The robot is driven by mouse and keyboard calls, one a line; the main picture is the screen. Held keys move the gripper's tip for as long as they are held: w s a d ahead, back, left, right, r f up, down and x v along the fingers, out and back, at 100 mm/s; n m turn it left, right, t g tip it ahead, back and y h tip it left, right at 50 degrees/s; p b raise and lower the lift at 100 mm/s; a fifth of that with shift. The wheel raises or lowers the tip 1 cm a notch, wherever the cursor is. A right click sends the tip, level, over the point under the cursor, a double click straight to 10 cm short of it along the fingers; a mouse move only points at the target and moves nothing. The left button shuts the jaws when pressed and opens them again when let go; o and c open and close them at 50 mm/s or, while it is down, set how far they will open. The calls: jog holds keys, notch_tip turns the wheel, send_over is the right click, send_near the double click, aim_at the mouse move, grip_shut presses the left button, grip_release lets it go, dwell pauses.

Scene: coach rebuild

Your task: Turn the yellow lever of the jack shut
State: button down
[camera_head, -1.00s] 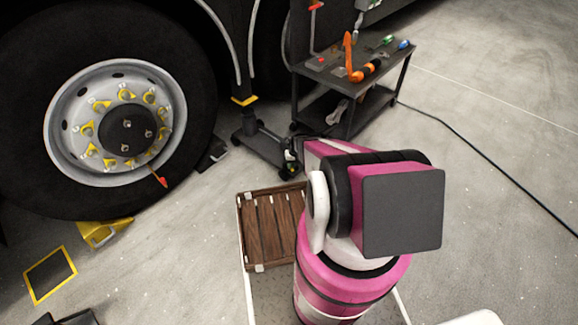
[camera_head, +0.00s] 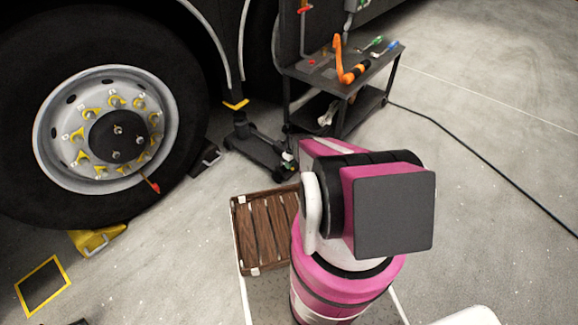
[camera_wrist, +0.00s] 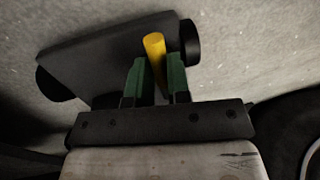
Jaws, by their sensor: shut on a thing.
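The yellow lever (camera_wrist: 155,50) stands between the two green fingers of my gripper (camera_wrist: 158,78) in the wrist view, and the gripper is shut on it. The lever's lower end is hidden between the fingers. The dark jack body (camera_wrist: 95,65) with round black wheels lies just beyond the fingers. In the head view the jack (camera_head: 258,148) is a low dark frame on the floor beside the bus wheel, with a yellow-topped post under the bus.
The bus wheel (camera_head: 60,60) fills the left, with a yellow chock (camera_head: 95,242) below it. A black tool cart (camera_head: 345,100) stands behind the jack. A wooden slatted tray (camera_head: 268,232) is beside my arm. A cable (camera_head: 490,160) crosses the otherwise clear floor at right.

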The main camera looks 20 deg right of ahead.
dwell(0.4)
jog(key=c, duration=1.1)
grip_release()
jog(key=shift+r, duration=0.1)
jog(key=r, duration=0.3)
jog(key=w+d+r, duration=0.1)
jog(key=r, duration=0.6)
jog(key=shift+w+d+r, duration=0.15)
jog(key=shift+d+r, duration=0.1)
jog(key=shift+d, duration=0.15)
jog(key=s+a+r+m, duration=0.2)
jog(key=s+r, duration=0.5)
jog(key=r, duration=0.4)
jog(key=s+a+r+m+h, duration=0.1)
jog(key=s+a+r, duration=0.3)
jog(key=s+r, duration=0.4)
jog(key=s+a+r+m+t, duration=0.1)
jog(key=s+a+r+m, duration=0.2)
jog(key=s+r, duration=0.4)
jog(key=shift+s+a+r+m+h, duration=0.1)
jog(key=shift+r+m+h, duration=0.1)
jog(key=shift+r, duration=0.9)
jog(key=shift+s+a+r+m+h, duration=0.1)
jog(key=shift+a+r+m, duration=0.1)
jog(key=shift+r, duration=0.95)
jog(key=shift+a+r+m+h, duration=0.1)
jog(key=shift+r+m, duration=0.1)
jog(key=shift+r, duration=0.9)
